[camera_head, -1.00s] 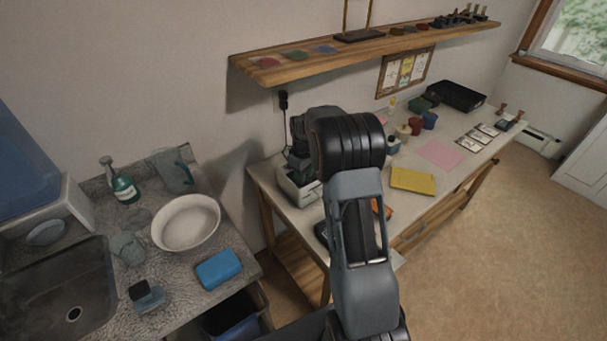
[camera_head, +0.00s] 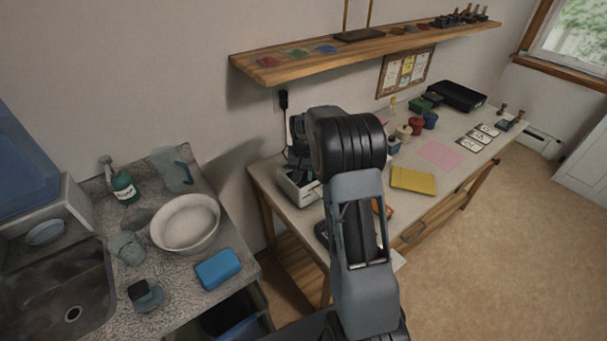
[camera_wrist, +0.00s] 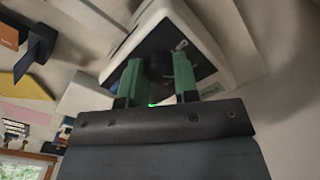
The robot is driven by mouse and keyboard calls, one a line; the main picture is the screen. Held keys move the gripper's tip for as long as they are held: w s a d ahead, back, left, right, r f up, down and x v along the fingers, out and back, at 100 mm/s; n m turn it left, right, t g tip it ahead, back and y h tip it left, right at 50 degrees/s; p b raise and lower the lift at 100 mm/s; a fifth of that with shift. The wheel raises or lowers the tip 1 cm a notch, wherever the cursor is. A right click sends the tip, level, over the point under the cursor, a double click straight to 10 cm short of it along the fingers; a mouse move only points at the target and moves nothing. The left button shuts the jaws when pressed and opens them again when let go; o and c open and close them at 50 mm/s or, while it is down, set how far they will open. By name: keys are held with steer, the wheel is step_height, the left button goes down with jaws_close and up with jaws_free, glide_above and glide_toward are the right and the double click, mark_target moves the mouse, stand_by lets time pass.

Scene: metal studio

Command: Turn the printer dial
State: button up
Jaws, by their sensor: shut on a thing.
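The printer, a white box with a black front panel, stands at the left end of the long worktable in the head view (camera_head: 296,192), partly hidden behind my arm. In the wrist view the printer (camera_wrist: 222,32) fills the upper middle. My gripper (camera_wrist: 157,72) has its two green fingers on either side of the dark dial (camera_wrist: 159,65) on the black panel and is shut on it. The dial's markings and angle are too dark to read.
The worktable (camera_head: 285,178) holds a yellow pad (camera_head: 413,180), a pink sheet (camera_head: 439,154), and small pots (camera_head: 416,126). A wooden shelf (camera_head: 400,47) runs above it. At left, a counter holds a white bowl (camera_head: 185,224), blue sponge (camera_head: 217,269) and sink (camera_head: 60,290).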

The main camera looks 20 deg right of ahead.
steer(key=m, duration=1.2)
steer(key=shift+w+m, duration=0.1)
steer(key=shift+m, duration=0.3)
stand_by(0.4)
steer(key=o, duration=0.9)
steer(key=shift+r, duration=0.1)
step_height(320, 180, up, 14)
steer(key=shift+f, duration=0.15)
stand_by(0.4)
